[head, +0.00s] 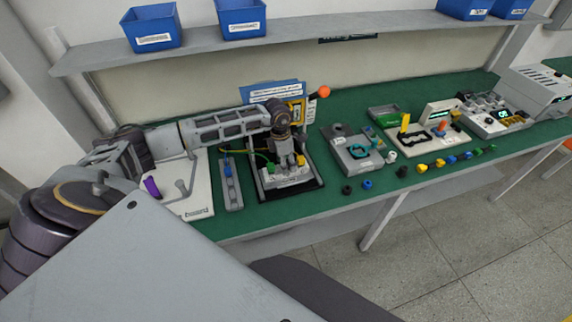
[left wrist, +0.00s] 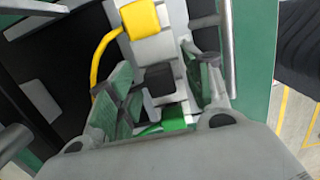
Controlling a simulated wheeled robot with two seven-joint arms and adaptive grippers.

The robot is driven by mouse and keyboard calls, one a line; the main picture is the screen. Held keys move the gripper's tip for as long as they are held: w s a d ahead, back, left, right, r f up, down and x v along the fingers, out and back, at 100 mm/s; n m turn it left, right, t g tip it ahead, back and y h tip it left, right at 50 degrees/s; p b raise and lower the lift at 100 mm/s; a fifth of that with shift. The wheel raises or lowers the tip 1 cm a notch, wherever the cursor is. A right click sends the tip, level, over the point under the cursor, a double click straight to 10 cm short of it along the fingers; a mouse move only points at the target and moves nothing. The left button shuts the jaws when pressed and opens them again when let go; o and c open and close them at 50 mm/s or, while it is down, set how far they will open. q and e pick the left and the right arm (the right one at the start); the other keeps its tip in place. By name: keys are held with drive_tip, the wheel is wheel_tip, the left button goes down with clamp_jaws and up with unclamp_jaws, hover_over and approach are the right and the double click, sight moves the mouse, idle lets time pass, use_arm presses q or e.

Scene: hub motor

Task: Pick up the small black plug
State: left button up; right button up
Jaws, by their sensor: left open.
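My left gripper (head: 292,166) reaches down over a grey fixture on a black base (head: 290,190). In the left wrist view the left gripper (left wrist: 158,88) is open, its two fingers apart. A small black block (left wrist: 158,78) shows between the fingers, on the light grey fixture; it looks like a black plug, and I see no clear contact with it. A green plug (left wrist: 173,117) is nearer the palm, and a yellow plug (left wrist: 140,18) with a yellow cable is beyond the fingertips. A separate small black piece (head: 347,189) lies on the green bench. My right gripper is not in view.
The green bench (head: 255,220) holds a row of small coloured pieces (head: 452,160) at the front right. A grey tester (head: 355,155) stands right of the fixture. A lever with an orange knob (head: 323,92) rises behind it. A shelf with blue bins (head: 152,27) hangs above.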

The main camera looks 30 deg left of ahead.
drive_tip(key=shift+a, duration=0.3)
use_arm(q)
drive_tip(key=shift+c, duration=1.1)
drive_tip(key=c, duration=0.7)
drive_tip(key=shift+c, duration=0.3)
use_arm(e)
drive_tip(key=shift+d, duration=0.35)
use_arm(q)
drive_tip(key=shift+r, duration=0.2)
wheel_tip(320, 180, up, 18)
drive_tip(key=b, duration=0.2)
drive_tip(key=shift+f, duration=0.15)
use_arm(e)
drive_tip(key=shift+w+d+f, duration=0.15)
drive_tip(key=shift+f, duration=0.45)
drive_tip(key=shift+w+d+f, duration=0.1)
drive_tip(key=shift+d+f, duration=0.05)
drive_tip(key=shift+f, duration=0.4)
